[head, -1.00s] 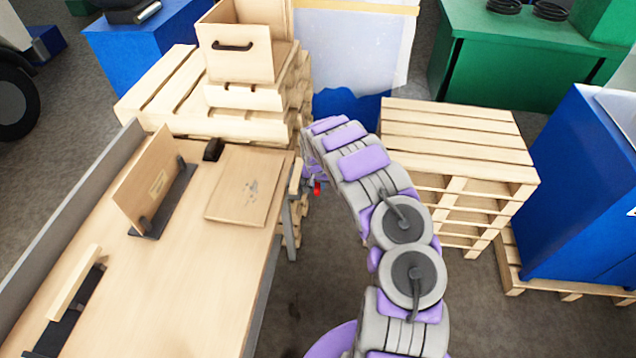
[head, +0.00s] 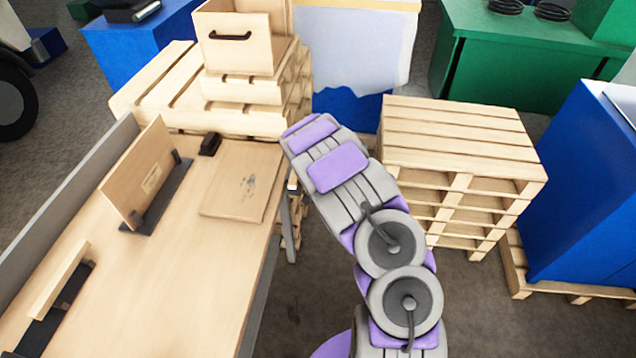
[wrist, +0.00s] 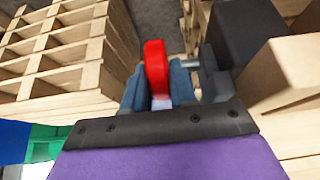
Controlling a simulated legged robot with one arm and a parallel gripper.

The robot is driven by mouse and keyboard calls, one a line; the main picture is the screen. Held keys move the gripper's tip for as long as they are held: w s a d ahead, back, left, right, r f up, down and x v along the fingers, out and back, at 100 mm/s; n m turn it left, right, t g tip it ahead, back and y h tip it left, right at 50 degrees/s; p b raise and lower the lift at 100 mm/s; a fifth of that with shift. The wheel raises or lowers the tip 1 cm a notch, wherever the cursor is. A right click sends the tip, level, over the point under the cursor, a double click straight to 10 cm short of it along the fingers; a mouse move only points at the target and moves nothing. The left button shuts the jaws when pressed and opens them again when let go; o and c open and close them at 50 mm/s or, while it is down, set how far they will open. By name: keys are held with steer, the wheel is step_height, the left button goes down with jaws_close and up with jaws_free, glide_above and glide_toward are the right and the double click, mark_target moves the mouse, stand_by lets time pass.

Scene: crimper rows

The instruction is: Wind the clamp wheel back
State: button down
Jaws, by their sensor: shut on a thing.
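The red clamp wheel (wrist: 155,62) stands edge-on in the wrist view, between the two blue-grey fingers of my gripper (wrist: 158,90). My gripper is shut on it. A short metal spindle (wrist: 190,64) runs right from the wheel towards the grey clamp body (wrist: 215,84). In the head view my arm hides the wheel and my gripper at the right edge of the wooden bench (head: 150,290). A flat wooden board (head: 238,200) with a dark mark lies on the bench beside that edge.
Stacked pallets (head: 458,130) stand right of my arm, also at the left in the wrist view (wrist: 60,50). A wooden box (head: 240,50) sits on pallets behind the bench. An upright board (head: 140,180) stands on the bench. Bare floor lies right of the bench.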

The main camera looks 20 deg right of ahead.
steer(key=shift+s+f, duration=0.1)
steer(key=c, duration=1)
jaws_free()
steer(key=shift+a, duration=0.1)
steer(key=p+v, duration=0.3)
steer(key=v, duration=1.4)
steer(key=shift+p, duration=0.35)
